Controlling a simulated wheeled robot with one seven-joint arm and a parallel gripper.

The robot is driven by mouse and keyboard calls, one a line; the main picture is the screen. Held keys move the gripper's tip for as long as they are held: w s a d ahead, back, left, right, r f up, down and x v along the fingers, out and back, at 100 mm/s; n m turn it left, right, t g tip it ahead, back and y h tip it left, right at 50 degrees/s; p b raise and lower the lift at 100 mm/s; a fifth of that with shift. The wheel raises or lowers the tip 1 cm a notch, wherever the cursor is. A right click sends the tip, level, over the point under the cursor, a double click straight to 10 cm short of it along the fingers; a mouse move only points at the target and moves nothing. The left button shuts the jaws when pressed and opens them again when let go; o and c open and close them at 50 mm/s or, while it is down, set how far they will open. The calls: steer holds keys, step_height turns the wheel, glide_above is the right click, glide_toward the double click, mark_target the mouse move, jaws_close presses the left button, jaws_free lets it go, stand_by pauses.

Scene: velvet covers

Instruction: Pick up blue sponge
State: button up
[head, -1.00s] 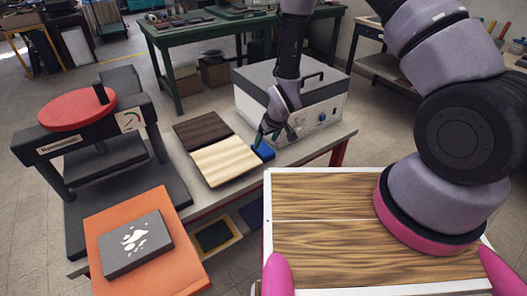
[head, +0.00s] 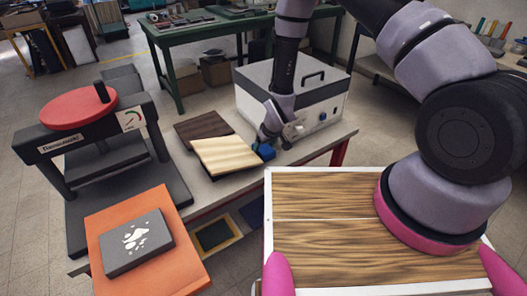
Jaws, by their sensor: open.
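The blue sponge (head: 265,152) lies on the grey table beside the right edge of the light wooden board. My gripper (head: 265,143) is low over the table, right at the sponge, between the board and the white box. Its jaws are open. The fingers are small and dark in this view, and part of the sponge is hidden behind them. I cannot tell whether the fingers touch it.
The light wooden board (head: 224,156) lies askew, partly over a dark board (head: 203,128). The white box (head: 318,104) stands close behind my gripper. A press with a red disc (head: 76,108) and an orange board with a grey block (head: 137,243) are at left.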

steer(key=shift+f, duration=0.25)
steer(key=shift+s, duration=0.1)
steer(key=c, duration=1)
step_height(320, 180, up, 29)
steer(key=shift+f, duration=0.2)
